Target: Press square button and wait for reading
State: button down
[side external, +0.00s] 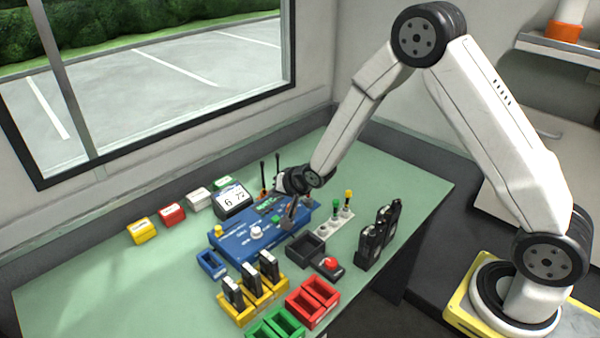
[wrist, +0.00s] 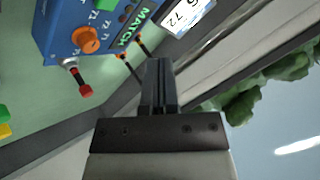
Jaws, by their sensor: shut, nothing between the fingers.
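A blue control box (side external: 240,243) stands on the green table. Its top carries a white round knob (side external: 257,233), and the wrist view shows an orange knob (wrist: 86,40), a green "MATCH" label (wrist: 131,27) and part of a green piece (wrist: 104,4), whose full shape is cut off. A display (side external: 232,199) behind the box shows digits; it also shows in the wrist view (wrist: 188,16), reading about "6 72". My gripper (side external: 289,224) is shut and empty over the right part of the box; in the wrist view its fingers (wrist: 158,68) are together. I cannot tell contact.
Yellow (side external: 141,231), red (side external: 172,215), white and green blocks line the back. Yellow holders (side external: 238,313) with black modules, red bins (side external: 313,304) and green bins stand in front. Black radios (side external: 370,246) and a dark tray (side external: 305,248) are to the right. The table's left is clear.

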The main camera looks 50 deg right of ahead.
jog(key=shift+f, duration=2.85)
jog(key=shift+f, duration=0.8)
dwell(0.8)
jog(key=shift+r, duration=0.75)
jog(key=shift+r, duration=0.1)
dwell(0.4)
jog(key=shift+r, duration=2.4)
